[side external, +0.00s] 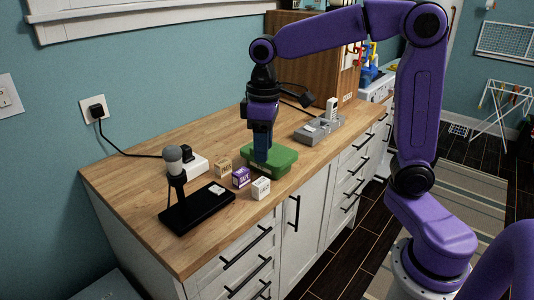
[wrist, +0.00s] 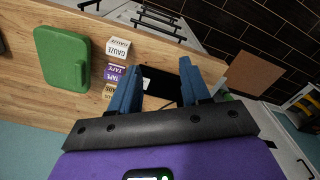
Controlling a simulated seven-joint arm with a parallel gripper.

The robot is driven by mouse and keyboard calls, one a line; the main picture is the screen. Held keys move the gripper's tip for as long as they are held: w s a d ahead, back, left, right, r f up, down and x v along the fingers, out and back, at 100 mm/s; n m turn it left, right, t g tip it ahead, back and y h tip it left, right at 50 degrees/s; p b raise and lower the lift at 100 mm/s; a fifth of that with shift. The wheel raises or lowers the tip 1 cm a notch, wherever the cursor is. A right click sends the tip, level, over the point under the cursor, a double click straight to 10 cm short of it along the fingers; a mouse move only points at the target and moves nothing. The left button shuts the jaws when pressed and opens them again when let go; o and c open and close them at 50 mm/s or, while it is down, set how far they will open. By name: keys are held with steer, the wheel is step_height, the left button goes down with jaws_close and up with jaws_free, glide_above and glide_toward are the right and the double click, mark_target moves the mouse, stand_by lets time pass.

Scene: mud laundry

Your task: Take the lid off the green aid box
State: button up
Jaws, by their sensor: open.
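The green aid box (side external: 283,158) sits on the wooden counter, and its top looks covered in green. It also shows in the wrist view (wrist: 60,58), at the left, with a raised green part along its right side. My gripper (side external: 262,158) points down, and its blue fingers overlap the left part of the box in the side view. In the wrist view my gripper (wrist: 160,65) is open and nothing is held between the fingers; the box lies left of both. Whether the fingertips touch the box cannot be told.
A white gauze box (side external: 261,188), a purple tape box (side external: 241,177) and a tan box (side external: 223,168) stand close by. A black stand (side external: 198,208) holds a grey-headed device at the left. A grey tray (side external: 310,132) is behind right.

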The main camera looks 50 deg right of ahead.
steer(key=w+d+r+m, duration=0.2)
steer(key=w+d+m, duration=0.1)
steer(key=w+d, duration=0.45)
steer(key=w+d+r+m, duration=0.2)
steer(key=w+d+m, duration=0.1)
steer(key=w+d, duration=0.45)
steer(key=f, duration=1.1)
steer(key=shift+d+f, duration=0.2)
steer(key=shift+f, duration=0.05)
steer(key=shift+w+f, duration=0.1)
steer(key=shift+f, duration=2.95)
jaws_close()
